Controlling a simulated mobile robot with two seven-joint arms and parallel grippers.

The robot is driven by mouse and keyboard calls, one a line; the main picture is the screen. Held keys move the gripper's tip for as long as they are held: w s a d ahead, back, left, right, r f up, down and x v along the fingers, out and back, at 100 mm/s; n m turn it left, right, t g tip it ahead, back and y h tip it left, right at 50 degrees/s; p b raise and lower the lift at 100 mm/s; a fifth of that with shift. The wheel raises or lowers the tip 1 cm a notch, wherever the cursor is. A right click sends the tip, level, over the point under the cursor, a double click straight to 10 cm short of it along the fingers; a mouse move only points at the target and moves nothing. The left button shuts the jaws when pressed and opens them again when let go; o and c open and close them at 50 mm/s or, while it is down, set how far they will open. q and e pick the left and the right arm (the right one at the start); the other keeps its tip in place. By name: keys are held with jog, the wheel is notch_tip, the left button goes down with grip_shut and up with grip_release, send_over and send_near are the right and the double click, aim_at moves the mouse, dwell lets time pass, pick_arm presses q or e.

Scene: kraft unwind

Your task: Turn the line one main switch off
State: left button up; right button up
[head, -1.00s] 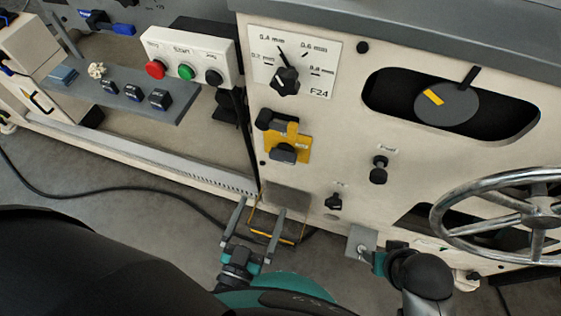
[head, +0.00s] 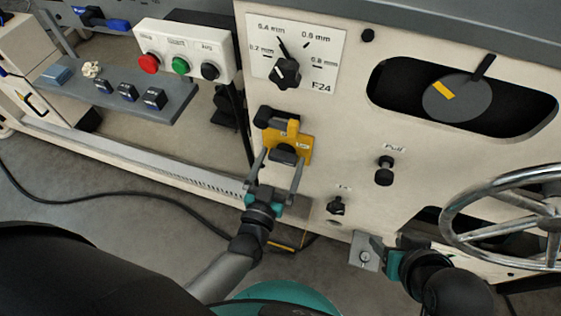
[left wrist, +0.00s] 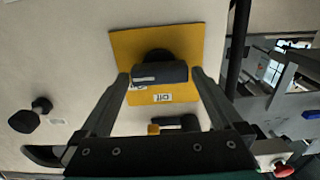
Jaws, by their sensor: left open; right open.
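The main switch is a black rotary handle (head: 283,153) on a yellow plate (head: 305,147) on the cream machine panel. In the left wrist view the handle (left wrist: 160,73) lies crosswise on the yellow plate (left wrist: 125,46), with a small label reading "Off" (left wrist: 162,98) beside it. My left gripper (head: 283,160) is open, with one finger on each side of the handle. In the left wrist view the left gripper's fingertips (left wrist: 160,74) flank the handle's ends; contact is unclear. My right gripper (head: 366,250) is low by the panel, away from the switch, its fingers partly hidden.
A black part (head: 275,117) sits just above the switch. A thickness dial (head: 286,72) is higher up. A black pull knob (head: 384,171) and a smaller knob (head: 337,205) are to the right, before a metal handwheel (head: 545,225). A button box (head: 185,52) is at left.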

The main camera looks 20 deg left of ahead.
pick_arm(q)
jog(key=shift+c, duration=0.2)
jog(key=c, duration=1.1)
